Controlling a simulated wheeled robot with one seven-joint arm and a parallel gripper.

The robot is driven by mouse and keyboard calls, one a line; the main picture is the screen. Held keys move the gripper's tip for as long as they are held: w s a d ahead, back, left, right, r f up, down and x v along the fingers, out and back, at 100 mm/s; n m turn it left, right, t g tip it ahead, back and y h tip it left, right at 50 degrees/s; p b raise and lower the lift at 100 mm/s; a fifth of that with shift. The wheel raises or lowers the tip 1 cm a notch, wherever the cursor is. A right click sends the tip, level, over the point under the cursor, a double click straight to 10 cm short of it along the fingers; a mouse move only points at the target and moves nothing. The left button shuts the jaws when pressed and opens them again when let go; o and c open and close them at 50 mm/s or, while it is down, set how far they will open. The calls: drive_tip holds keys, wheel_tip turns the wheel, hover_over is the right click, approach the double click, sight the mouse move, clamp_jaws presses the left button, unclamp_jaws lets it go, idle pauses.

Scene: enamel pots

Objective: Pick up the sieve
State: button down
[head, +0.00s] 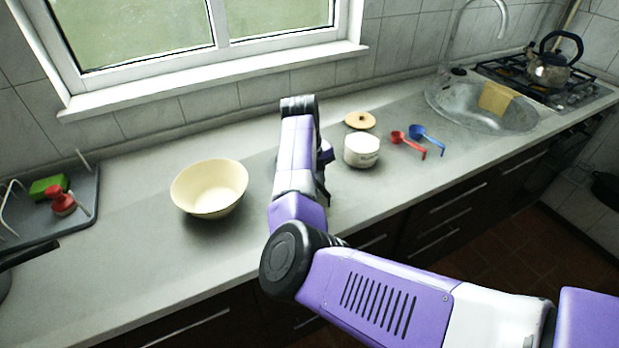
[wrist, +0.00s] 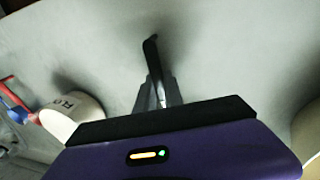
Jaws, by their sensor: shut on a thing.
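My gripper (wrist: 157,92) is shut on a thin dark piece, which seems to be the handle of the sieve (wrist: 151,52). It sticks out beyond the fingers in the wrist view, above the grey worktop. The rest of the sieve is hidden, and I cannot tell whether it touches the worktop. In the head view, my arm covers most of the gripper; only dark parts of it (head: 324,186) show between the cream bowl and the white pot.
A cream bowl (head: 209,188) stands left of my arm. A white pot (head: 361,150) stands to the right, with a wooden lid (head: 360,120) behind it. Red (head: 408,141) and blue (head: 427,137) scoops lie beyond. A drying tray (head: 75,212) is far left.

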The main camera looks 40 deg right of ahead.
wheel_tip(320, 180, up, 20)
drive_tip(key=shift+b, duration=0.45)
drive_tip(key=shift+r+p, duration=0.15)
drive_tip(key=shift+p, duration=0.35)
idle(0.4)
drive_tip(key=shift+a+p, duration=0.2)
drive_tip(key=shift+p, duration=0.1)
